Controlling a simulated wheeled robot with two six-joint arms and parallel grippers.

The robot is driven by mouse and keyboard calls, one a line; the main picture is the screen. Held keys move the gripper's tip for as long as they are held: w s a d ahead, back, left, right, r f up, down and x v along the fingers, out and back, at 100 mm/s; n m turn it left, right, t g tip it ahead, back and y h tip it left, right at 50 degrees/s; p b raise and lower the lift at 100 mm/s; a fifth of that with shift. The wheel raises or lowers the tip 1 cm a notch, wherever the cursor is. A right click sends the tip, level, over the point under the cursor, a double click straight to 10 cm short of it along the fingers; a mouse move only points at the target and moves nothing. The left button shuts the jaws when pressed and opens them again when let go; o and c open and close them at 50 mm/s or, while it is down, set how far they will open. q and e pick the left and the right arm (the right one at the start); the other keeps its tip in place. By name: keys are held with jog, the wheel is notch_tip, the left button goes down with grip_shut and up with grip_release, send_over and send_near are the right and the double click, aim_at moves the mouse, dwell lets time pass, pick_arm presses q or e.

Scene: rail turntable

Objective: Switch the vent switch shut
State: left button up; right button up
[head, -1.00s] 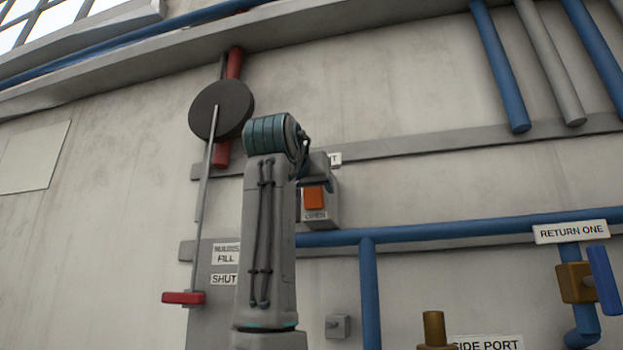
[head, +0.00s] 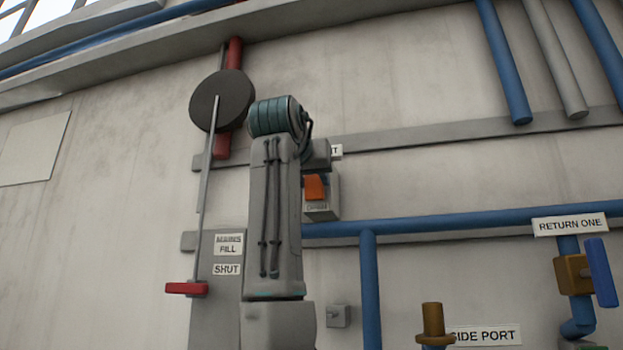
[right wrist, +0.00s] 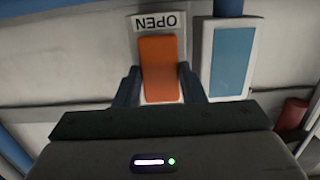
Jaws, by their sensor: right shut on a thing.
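The vent switch is an orange lever (head: 315,187) on a small grey box (head: 322,212) on the wall. A label above it is mostly covered by my right arm; only its last letter, T, shows. In the right wrist view the orange lever (right wrist: 160,72) lies between the two dark fingers of my right gripper (right wrist: 161,88), which is shut on it. An OPEN label (right wrist: 160,22) shows upside down just beyond the lever. In the head view my arm hides most of the gripper. My left gripper is not in view.
A blue pipe (head: 450,222) runs just below the switch box. Left of my arm hang a dark disc (head: 222,100) and a rod with a red handle (head: 186,288). A blue-handled valve (head: 601,272) is at the right.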

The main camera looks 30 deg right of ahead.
jog(key=shift+d+r+g+y, duration=0.1)
jog(key=shift+r+g+y, duration=0.15)
jog(key=shift+g+y, duration=0.3)
jog(key=shift+r+g+y, duration=0.25)
jog(key=shift+g+y, duration=0.2)
jog(key=shift+y, duration=0.2)
jog(key=o, duration=1)
jog(key=shift+w, duration=0.1)
jog(key=shift+f, duration=0.1)
jog(key=shift+s+a, duration=0.25)
jog(key=shift+a, duration=0.05)
jog(key=b+v, duration=0.1)
jog(key=v, duration=0.9)
jog(key=shift+r, duration=0.25)
